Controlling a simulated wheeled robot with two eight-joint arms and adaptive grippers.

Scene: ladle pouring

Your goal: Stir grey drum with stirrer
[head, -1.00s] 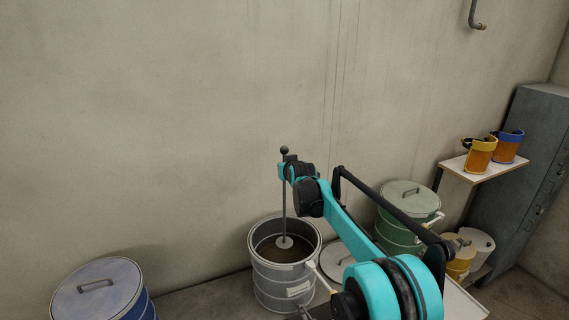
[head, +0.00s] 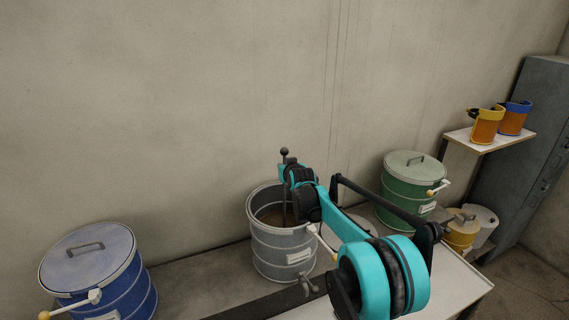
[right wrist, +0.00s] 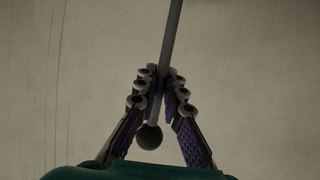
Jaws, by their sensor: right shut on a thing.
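The grey drum (head: 284,243) stands open on the bench, with brown contents (head: 270,213) inside. The stirrer (head: 284,152) is a thin grey rod with a dark ball knob on top. It stands nearly upright, its lower part inside the drum; its bottom disc is not visible. My right gripper (head: 288,174) is above the drum's rim, at the rod's upper part. In the right wrist view its fingers (right wrist: 158,82) are shut on the rod, with the knob (right wrist: 149,139) showing beside them. My left gripper is not in view.
A lidded blue drum (head: 100,275) stands at left and a lidded green drum (head: 405,190) at right. Yellow (head: 462,232) and white (head: 486,222) containers stand beyond it. The wall is close behind.

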